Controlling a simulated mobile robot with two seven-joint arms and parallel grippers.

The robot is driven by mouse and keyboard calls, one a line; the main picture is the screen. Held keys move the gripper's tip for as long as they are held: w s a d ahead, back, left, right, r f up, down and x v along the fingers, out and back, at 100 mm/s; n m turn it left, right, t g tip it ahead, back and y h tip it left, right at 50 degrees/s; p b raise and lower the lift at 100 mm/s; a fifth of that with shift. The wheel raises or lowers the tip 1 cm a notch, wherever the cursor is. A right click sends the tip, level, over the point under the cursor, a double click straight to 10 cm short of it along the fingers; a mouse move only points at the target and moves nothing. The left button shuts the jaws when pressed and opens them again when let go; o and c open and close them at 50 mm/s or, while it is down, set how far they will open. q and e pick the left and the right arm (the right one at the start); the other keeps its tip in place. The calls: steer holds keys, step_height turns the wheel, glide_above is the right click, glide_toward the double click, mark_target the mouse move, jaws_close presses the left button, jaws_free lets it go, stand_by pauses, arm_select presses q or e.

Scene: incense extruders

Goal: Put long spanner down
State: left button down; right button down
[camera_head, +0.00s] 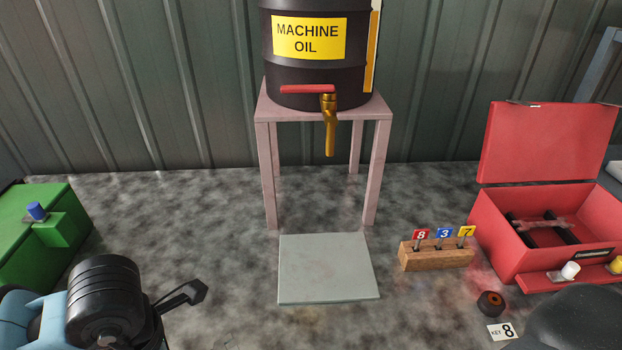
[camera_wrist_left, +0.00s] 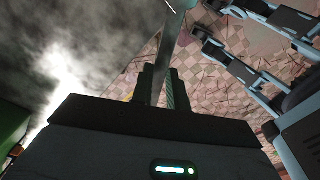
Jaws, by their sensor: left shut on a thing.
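The long spanner (camera_wrist_left: 173,45) is a grey metal bar in the left wrist view. It runs up from between the fingers of my left gripper (camera_wrist_left: 160,85), which is shut on it. In the head view my left arm is at the bottom left. A dark bar with a hooked end (camera_head: 184,295), which looks like the spanner's head, sticks out to its right above the mottled grey surface. The fingers are mostly hidden there behind the wrist. I cannot tell whether the spanner touches anything. My right gripper does not show.
A grey plate (camera_head: 328,270) lies before the pink stand (camera_head: 268,175) with its oil drum (camera_head: 318,70). A green box (camera_head: 35,245) is at left. A wooden key block (camera_head: 437,257), dark ring (camera_head: 490,303) and open red box (camera_head: 495,235) are at right. The surface left of the plate is clear.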

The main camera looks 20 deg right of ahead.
arm_select(q)
steer(key=w+a+r+m, duration=0.1)
steer(key=a+m, duration=1)
steer(key=m, duration=0.9)
steer(key=shift+a+r, duration=0.25)
steer(key=shift+r, duration=0.1)
